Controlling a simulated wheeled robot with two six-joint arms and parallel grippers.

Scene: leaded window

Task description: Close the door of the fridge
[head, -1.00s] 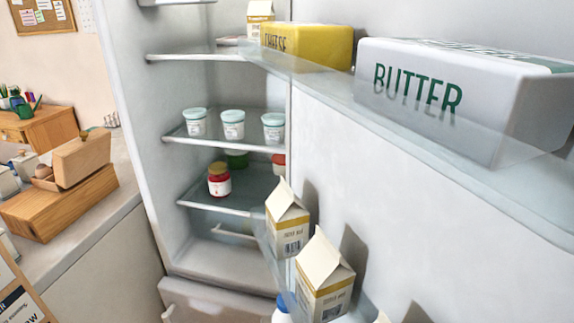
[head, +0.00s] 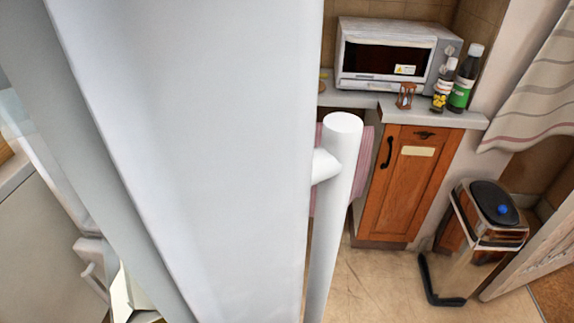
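The white fridge door (head: 190,130) stands open and fills the left and middle of the head view, very close to me, seen nearly edge-on. Its white bar handle (head: 337,200) stands off the door's right side. Left of the door, a small part of a milk carton (head: 122,295) shows low down. Neither of my grippers is in view.
A microwave (head: 390,55), an hourglass (head: 405,96) and two bottles (head: 452,85) stand on a counter above a wooden cabinet (head: 408,185). A pedal bin (head: 488,225) stands at the right. The tan floor (head: 375,285) right of the handle is clear.

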